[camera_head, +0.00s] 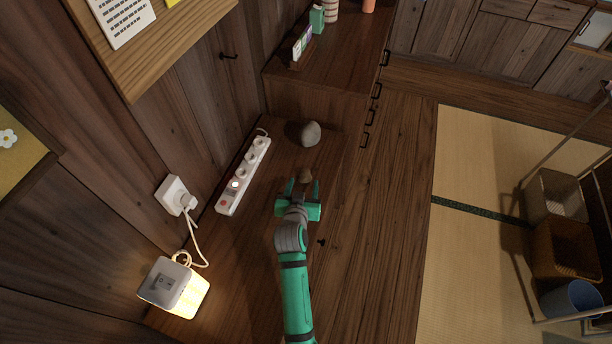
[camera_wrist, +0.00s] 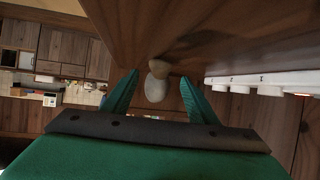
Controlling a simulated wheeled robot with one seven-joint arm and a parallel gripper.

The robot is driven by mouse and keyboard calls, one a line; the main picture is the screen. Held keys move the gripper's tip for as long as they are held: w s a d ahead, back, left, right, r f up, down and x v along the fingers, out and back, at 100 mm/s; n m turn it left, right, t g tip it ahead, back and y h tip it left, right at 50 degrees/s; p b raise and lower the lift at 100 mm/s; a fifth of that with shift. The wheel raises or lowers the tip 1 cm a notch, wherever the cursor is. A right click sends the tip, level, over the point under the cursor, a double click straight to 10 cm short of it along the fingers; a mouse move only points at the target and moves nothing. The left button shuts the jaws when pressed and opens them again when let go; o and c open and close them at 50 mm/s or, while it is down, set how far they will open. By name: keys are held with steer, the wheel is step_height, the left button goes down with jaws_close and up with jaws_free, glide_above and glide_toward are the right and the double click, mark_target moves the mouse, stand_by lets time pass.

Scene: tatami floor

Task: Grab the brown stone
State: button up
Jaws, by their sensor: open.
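The brown stone (camera_head: 305,175) is small and sits on the dark wooden cabinet top, partly hidden by my gripper. It also shows in the wrist view (camera_wrist: 160,68), near the line between the fingertips. My green gripper (camera_head: 303,184) is open, with one finger to each side of the stone's near end; I cannot tell whether either finger touches it. In the wrist view the open fingers (camera_wrist: 159,78) stand apart with clear space between them. A larger grey stone (camera_head: 310,133) lies farther back on the same top and shows beyond the brown one in the wrist view (camera_wrist: 155,90).
A white power strip (camera_head: 243,175) lies left of my gripper by the wall. A glowing lamp (camera_head: 176,287) with a cord stands at the near left. A taller cabinet (camera_head: 318,95) rises behind the grey stone. Tatami floor (camera_head: 480,160) is at right.

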mark_target(305, 178)
steer(key=shift+x, duration=2.5)
steer(key=shift+r, duration=0.1)
steer(key=c, duration=1.1)
